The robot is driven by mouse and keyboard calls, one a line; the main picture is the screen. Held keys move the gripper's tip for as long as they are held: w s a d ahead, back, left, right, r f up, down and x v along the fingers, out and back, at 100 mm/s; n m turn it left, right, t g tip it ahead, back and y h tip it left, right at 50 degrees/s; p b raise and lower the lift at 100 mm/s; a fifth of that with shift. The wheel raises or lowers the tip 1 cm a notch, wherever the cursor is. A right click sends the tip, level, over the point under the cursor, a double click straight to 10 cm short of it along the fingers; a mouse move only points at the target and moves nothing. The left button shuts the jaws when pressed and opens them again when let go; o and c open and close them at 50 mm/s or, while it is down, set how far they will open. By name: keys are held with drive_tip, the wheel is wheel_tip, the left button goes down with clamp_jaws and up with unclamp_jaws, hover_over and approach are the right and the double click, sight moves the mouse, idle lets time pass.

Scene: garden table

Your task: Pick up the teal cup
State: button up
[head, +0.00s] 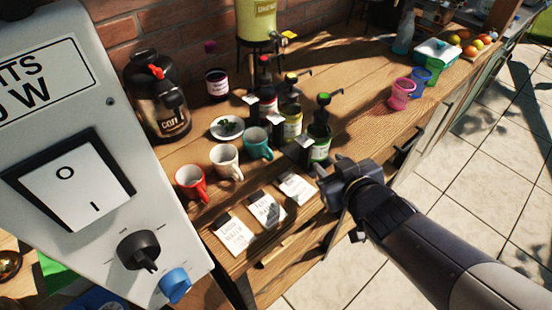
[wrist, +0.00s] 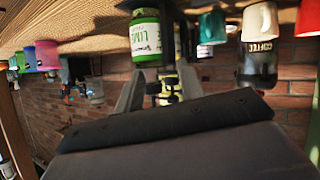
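The teal cup (head: 257,143) stands upright on the wooden table, at the right end of a row with a white cup (head: 225,161) and a red cup (head: 190,183). My gripper (head: 322,178) is to the right of the cups at the table's front edge, apart from them. In the upside-down wrist view, my gripper (wrist: 158,95) has its fingers spread with nothing held between them. A green-labelled lime bottle (wrist: 146,37) shows beyond the fingers, and the teal cup (wrist: 212,27) shows to its right.
Several pump bottles (head: 291,121) stand right of the teal cup, close to my gripper. Label cards (head: 265,208) lie in front of the cups. A saucer (head: 227,126) and a coffee dispenser (head: 157,98) are behind. Pink and blue cups (head: 402,93) stand farther right.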

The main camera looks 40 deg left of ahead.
sight(271, 154)
drive_tip(key=s+a+f+g, duration=0.1)
drive_tip(key=a, duration=0.1)
drive_tip(key=s+a+f+n+y, duration=0.1)
drive_tip(key=s+a, duration=0.1)
drive_tip(key=s+a+f+g+b, duration=0.1)
drive_tip(key=s+a, duration=0.1)
drive_tip(key=shift+n+g+y, duration=0.3)
drive_tip(key=shift+n+y, duration=0.1)
drive_tip(key=shift+a, duration=0.35)
drive_tip(key=x, duration=0.5)
drive_tip(key=shift+w+x, duration=0.1)
drive_tip(key=shift+x, duration=1.15)
drive_tip(key=shift+w+x, duration=0.15)
drive_tip(key=shift+x, duration=1.05)
drive_tip(key=shift+d, duration=0.1)
drive_tip(key=shift+c, duration=0.5)
clamp_jaws()
